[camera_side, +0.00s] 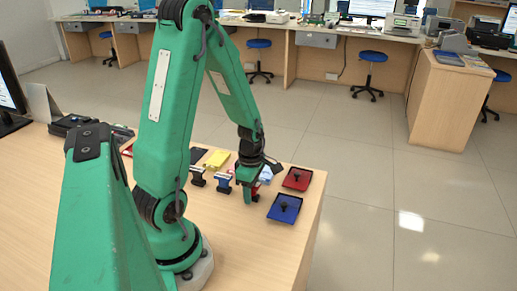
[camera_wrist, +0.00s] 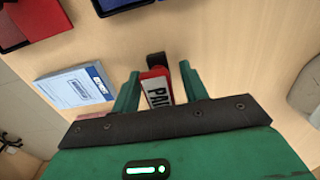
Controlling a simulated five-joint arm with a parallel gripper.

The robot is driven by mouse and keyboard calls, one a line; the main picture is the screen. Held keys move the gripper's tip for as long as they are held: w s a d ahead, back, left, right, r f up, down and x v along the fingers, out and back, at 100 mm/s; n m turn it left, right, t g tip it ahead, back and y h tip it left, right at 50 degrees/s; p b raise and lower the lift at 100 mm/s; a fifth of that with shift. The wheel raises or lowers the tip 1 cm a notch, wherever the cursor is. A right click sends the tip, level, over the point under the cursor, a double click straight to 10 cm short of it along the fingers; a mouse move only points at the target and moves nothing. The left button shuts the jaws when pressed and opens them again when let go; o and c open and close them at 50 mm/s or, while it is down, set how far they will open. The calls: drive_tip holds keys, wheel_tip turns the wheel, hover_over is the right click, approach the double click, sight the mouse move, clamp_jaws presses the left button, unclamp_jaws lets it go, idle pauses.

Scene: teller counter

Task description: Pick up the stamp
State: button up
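A red stamp (camera_wrist: 157,88) with a white label that starts "PA" and a dark end is between my fingers in the wrist view. My gripper (camera_wrist: 160,86) has its two green fingers on either side of the stamp. A narrow gap shows between the stamp and the right finger, so my gripper looks open around it. In the side view my gripper (camera_side: 249,190) is low over the counter, and it mostly hides the red stamp. A blue stamp (camera_side: 222,181) and a dark stamp (camera_side: 197,176) stand to its left.
A blue ink pad (camera_side: 284,208) and a red ink pad (camera_side: 297,179) lie right of my gripper near the counter's edge. A blue-and-white booklet (camera_wrist: 74,88) lies left of my fingers. A yellow pad (camera_side: 217,158) lies behind the stamps. The counter front (camera_side: 250,250) is clear.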

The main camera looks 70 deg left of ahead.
clamp_jaws()
drive_tip(key=shift+r, duration=0.2)
drive_tip(key=shift+r, duration=0.75)
wheel_tip(320, 180, up, 2)
drive_tip(key=shift+d+r, duration=0.1)
drive_tip(key=shift+r, duration=0.15)
drive_tip(key=d+r, duration=0.6)
drive_tip(key=d, duration=0.5)
drive_tip(key=shift+d+r, duration=0.2)
drive_tip(key=shift+r, duration=0.15)
drive_tip(key=shift+s, duration=0.1)
